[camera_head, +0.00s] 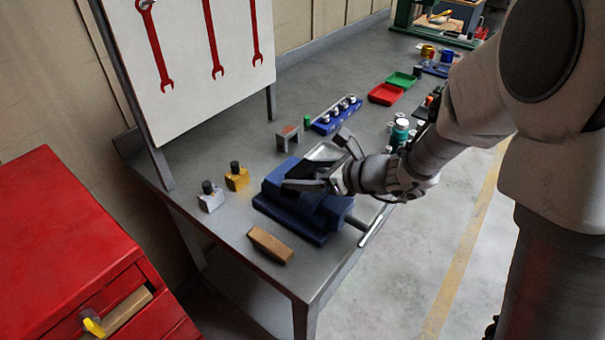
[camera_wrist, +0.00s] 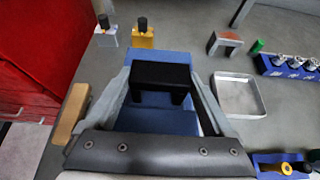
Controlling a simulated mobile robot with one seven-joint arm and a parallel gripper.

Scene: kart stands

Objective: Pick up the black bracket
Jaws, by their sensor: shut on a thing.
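The black bracket (camera_wrist: 161,75) shows in the wrist view as a dark block with two short legs. My gripper (camera_wrist: 160,82) is shut on it, one finger at each end. The bracket is over the blue vise (camera_wrist: 168,120); I cannot tell whether it touches it. In the head view my gripper (camera_head: 316,164) is above the blue vise (camera_head: 290,220) on the bench, and the fingers largely hide the bracket there.
A wooden block (camera_head: 270,245) lies in front of the vise. Yellow (camera_head: 237,177) and white (camera_head: 211,197) bottles stand to its left. A metal tray (camera_wrist: 239,96), a grey bracket-shaped block (camera_head: 288,138) and a blue socket rack (camera_head: 337,115) are nearby. A red cabinet (camera_head: 60,230) stands left.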

